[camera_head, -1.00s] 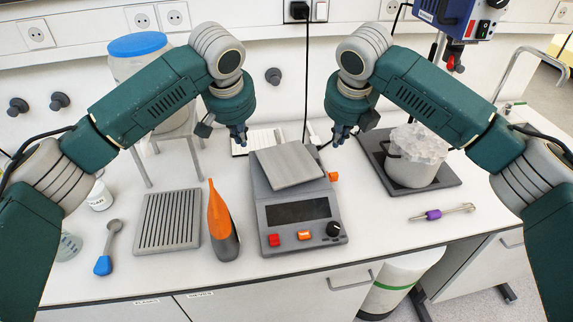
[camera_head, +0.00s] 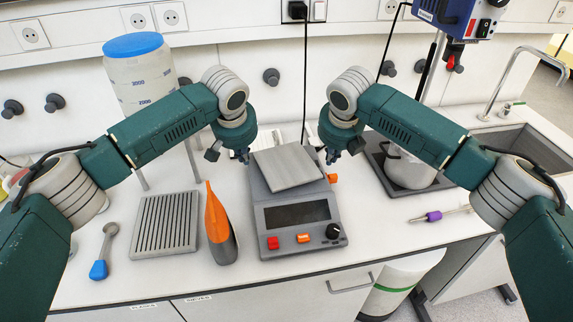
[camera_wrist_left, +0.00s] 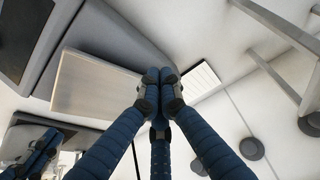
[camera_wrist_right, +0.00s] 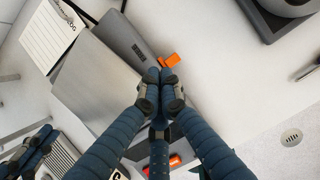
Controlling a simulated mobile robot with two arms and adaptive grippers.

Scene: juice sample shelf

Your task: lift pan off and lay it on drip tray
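The pan is a flat grey square plate (camera_head: 287,167) on top of the dark grey scale (camera_head: 262,245), turned at an angle to it. The drip tray, grey and ribbed (camera_head: 165,222), lies flat and empty to the left. My left gripper (camera_head: 244,158) is beside the pan's left edge; its fingertips are together in the left wrist view (camera_wrist_left: 158,76). My right gripper (camera_head: 331,157) is beside the right edge, fingertips together in the right wrist view (camera_wrist_right: 160,78). Nothing shows between either set of fingers. I cannot tell whether they touch the pan.
An orange-and-grey bottle-like object (camera_head: 219,228) stands between the drip tray and the scale. A blue-ended scoop (camera_head: 104,250) lies left of the tray. A blue-lidded container (camera_head: 140,75) stands behind. A pot (camera_head: 408,174) and a purple-handled tool (camera_head: 434,216) are to the right.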

